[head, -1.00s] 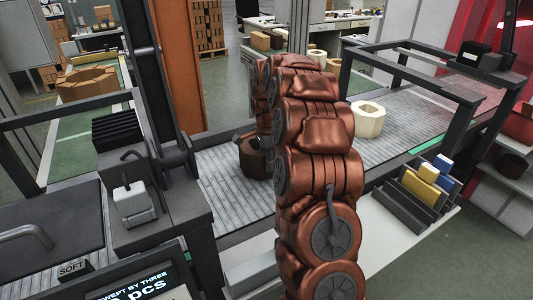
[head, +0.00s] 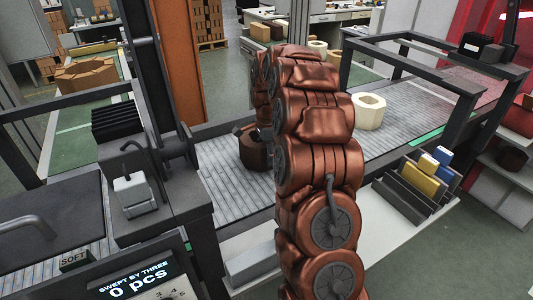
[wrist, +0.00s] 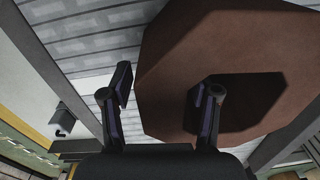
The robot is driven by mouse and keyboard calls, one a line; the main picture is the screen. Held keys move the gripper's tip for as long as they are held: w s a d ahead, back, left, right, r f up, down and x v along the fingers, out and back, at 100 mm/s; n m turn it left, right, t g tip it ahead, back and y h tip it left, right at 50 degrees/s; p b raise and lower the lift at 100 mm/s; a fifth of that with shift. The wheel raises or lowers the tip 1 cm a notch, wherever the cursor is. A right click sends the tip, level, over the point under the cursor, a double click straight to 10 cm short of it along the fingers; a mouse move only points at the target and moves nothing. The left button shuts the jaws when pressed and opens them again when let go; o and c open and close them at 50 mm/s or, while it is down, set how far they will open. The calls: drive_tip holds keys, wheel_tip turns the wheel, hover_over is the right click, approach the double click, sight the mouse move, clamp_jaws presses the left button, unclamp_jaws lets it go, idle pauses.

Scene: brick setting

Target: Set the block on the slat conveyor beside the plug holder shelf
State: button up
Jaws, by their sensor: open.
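A dark brown many-sided block (head: 253,154) with a hole in it sits on the slat conveyor (head: 217,177), left of my arm. It fills much of the wrist view (wrist: 210,45), its dark hole facing the camera. My gripper (wrist: 161,95) is open. Its left finger is outside the block's edge and its right finger is in front of the hole, with part of the block's wall showing between them. Contact cannot be told. My arm hides most of the gripper in the head view. A dark slotted rack (head: 400,197) with yellow, blue and white pieces, possibly the plug holder shelf, stands beside the conveyor at right.
A cream ring-shaped block (head: 369,112) sits on the conveyor right of my arm. A dark frame (head: 440,75) spans the belt further right. A grey machine with a display (head: 140,280) stands at the left. Bare belt lies between the cream block and the frame.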

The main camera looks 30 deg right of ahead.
wheel_tip(320, 180, up, 12)
drive_tip(key=b, duration=0.2)
drive_tip(key=shift+s+f+b, duration=0.1)
drive_tip(key=shift+f+b, duration=0.15)
drive_tip(key=shift+b, duration=0.1)
drive_tip(key=shift+r, duration=0.4)
drive_tip(key=shift+s+a, duration=0.15)
drive_tip(key=shift+a, duration=0.15)
drive_tip(key=s+a+n+g, duration=0.1)
drive_tip(key=s+a+n, duration=1)
drive_tip(key=s+a, duration=0.55)
drive_tip(key=s+a+f+n, duration=0.2)
drive_tip(key=s+n, duration=0.1)
drive_tip(key=s, duration=0.4)
drive_tip(key=s+a+f+n, duration=0.2)
drive_tip(key=s+f+n, duration=0.1)
drive_tip(key=s, duration=0.4)
drive_tip(key=s+a+f+n+g, duration=0.1)
drive_tip(key=s+a+f+n, duration=0.1)
drive_tip(key=s, duration=0.5)
drive_tip(key=shift+a+f+n, duration=0.35)
drive_tip(key=shift+a+n, duration=0.15)
drive_tip(key=shift+n, duration=0.1)
